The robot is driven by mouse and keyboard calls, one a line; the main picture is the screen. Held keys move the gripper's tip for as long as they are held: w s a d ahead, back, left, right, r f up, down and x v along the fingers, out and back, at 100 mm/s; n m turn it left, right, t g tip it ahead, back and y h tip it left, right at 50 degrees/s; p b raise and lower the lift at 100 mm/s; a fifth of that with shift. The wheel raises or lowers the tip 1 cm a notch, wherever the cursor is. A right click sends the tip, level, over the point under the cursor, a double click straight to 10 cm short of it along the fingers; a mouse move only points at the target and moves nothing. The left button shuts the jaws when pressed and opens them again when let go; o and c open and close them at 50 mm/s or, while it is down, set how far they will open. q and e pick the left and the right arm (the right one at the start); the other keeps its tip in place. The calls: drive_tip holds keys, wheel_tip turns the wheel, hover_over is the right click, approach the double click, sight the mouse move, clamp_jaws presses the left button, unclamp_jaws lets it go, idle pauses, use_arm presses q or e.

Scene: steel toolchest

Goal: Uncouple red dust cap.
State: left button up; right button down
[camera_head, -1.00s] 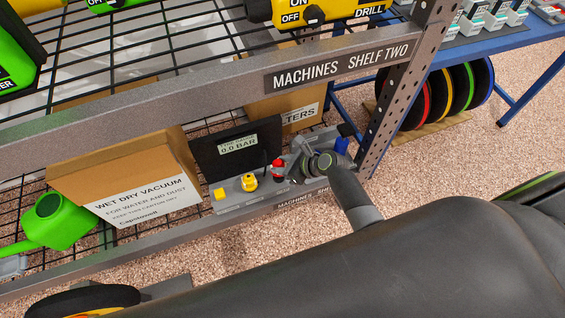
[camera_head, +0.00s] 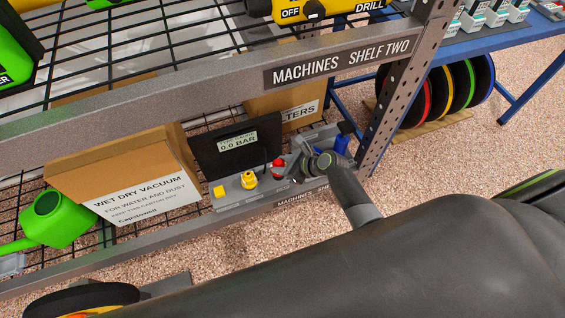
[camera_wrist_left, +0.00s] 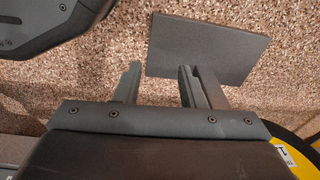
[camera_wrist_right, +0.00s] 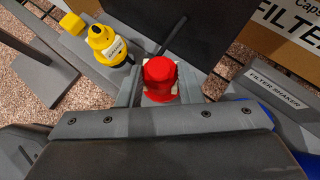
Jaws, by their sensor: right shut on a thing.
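The red dust cap (camera_wrist_right: 160,75) is between the fingers of my right gripper (camera_wrist_right: 158,88) in the right wrist view. The fingers are shut on it, one at each side. A little pale surface shows beside its lower part; what is beneath it is hidden. In the head view the cap (camera_head: 279,162) is small and partly covered by my right gripper (camera_head: 288,168), above the grey base of the machine. Whether cap and base touch I cannot tell. My left gripper (camera_wrist_left: 157,88) is open and empty, over the speckled floor in the left wrist view.
A yellow fitting (camera_wrist_right: 105,42) and a yellow block (camera_wrist_right: 70,23) are beside the cap. A black panel reading 0.0 BAR (camera_head: 236,147) stands behind. The shelf beam (camera_head: 210,84) crosses above. A blue thing (camera_head: 341,145) and shelf post (camera_head: 397,100) are at right.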

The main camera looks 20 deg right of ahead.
use_arm(q)
drive_tip(key=shift+f+b, duration=0.4)
drive_tip(key=shift+f, duration=0.05)
use_arm(e)
drive_tip(key=shift+f, duration=0.85)
drive_tip(key=c, duration=0.9)
unclamp_jaws()
use_arm(q)
drive_tip(key=s+a+f+p, duration=0.2)
drive_tip(key=s+f+p, duration=0.2)
drive_tip(key=s, duration=0.3)
drive_tip(key=shift+f+m+y+p, duration=0.3)
drive_tip(key=shift+f+p, duration=0.1)
drive_tip(key=shift+p, duration=0.3)
use_arm(e)
drive_tip(key=v, duration=1.7)
drive_tip(key=shift+s+d+r, duration=0.1)
drive_tip(key=shift+s+r, duration=0.05)
drive_tip(key=shift+r, duration=0.05)
